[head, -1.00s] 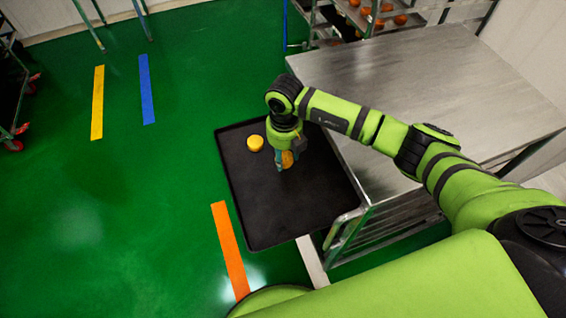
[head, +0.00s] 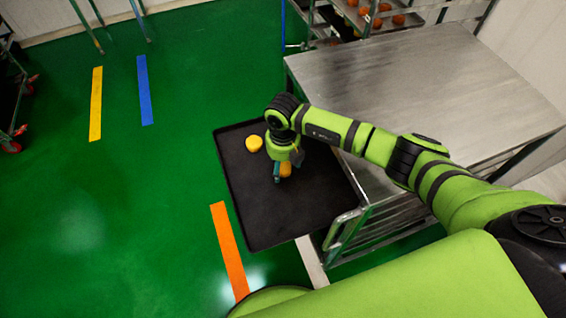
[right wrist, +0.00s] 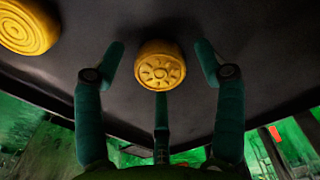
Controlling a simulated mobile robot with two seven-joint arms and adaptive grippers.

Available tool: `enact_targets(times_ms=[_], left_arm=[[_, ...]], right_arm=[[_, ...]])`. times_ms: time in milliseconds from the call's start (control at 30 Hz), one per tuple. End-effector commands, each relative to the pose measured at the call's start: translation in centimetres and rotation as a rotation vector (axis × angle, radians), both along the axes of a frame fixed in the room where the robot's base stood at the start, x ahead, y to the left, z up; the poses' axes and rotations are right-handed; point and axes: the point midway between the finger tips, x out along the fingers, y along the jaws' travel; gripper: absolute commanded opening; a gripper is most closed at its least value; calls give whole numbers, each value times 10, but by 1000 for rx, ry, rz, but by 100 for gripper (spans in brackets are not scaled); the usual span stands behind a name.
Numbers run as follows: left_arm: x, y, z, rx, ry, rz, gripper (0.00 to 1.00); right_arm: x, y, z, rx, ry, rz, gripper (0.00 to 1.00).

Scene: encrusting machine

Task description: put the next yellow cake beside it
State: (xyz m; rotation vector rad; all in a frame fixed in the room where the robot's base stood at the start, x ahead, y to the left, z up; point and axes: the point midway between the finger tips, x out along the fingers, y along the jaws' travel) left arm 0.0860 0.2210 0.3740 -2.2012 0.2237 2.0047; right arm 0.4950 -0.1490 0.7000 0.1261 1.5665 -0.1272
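A yellow cake (head: 254,144) lies on the black tray (head: 262,228), near its far left corner. Its ringed top shows at the upper left in the right wrist view (right wrist: 28,27). A second yellow cake (right wrist: 160,66), with a sun-like pattern on top, is at my right gripper (right wrist: 160,60), nearer me and to the right of the first. It shows partly behind the fingers in the head view (head: 286,170). My right gripper is open, with visible gaps between its side fingers and this cake. The cake appears to rest on the tray. My left gripper is not in view.
A steel table (head: 430,85) stands right of the tray. A rack (head: 375,20) with orange round items is at the back. The near part of the tray is bare. Green floor lies open to the left.

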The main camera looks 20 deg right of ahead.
Motion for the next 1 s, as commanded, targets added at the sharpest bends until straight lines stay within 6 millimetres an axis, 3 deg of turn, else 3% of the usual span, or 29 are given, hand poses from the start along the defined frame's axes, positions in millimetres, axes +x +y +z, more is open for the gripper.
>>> enact_targets(times_ms=[333, 800, 1000], left_arm=[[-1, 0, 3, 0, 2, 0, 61], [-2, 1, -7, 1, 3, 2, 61], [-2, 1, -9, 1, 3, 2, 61]], right_arm=[[1, 0, 10, 1, -2, 0, 71], [1, 0, 102, 0, -4, 1, 71], [0, 0, 121, 0, -1, 0, 71]])
